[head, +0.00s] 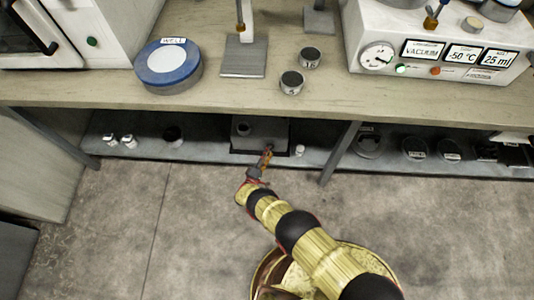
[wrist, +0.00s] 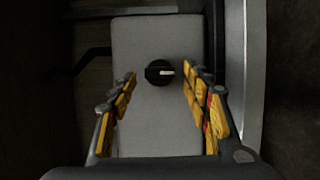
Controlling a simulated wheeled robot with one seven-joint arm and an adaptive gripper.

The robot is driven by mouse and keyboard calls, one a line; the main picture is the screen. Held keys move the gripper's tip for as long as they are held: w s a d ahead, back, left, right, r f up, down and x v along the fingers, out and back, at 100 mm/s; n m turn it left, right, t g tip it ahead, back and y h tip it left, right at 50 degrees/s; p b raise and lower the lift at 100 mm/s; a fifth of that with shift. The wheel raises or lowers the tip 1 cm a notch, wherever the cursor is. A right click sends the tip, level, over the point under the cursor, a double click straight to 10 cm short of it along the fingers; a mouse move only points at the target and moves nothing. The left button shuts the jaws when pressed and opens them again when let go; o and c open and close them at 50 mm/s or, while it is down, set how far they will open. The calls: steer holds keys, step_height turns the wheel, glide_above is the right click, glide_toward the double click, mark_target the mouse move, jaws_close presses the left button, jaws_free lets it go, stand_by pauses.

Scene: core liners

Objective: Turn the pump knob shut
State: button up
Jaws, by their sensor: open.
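My gripper (wrist: 159,78) is open, with one yellow finger on each side of the knob and gaps between. I cannot tell how far above the knob the fingertips are. In the head view the pump, a dark box (head: 272,133), stands on the low shelf under the bench, with my gripper (head: 267,155) in front of it.
The bench top (head: 120,95) overhangs the shelf. A bench leg (head: 340,152) stands right of the pump. A small white object (head: 300,150) is beside the pump. Small items lie farther along the shelf on both sides. A pale metal bar (wrist: 254,70) runs along the right in the wrist view.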

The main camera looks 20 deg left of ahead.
steer(key=s+a, duration=0.1)
steer(key=s, duration=1.1)
steer(key=shift+a, duration=0.4)
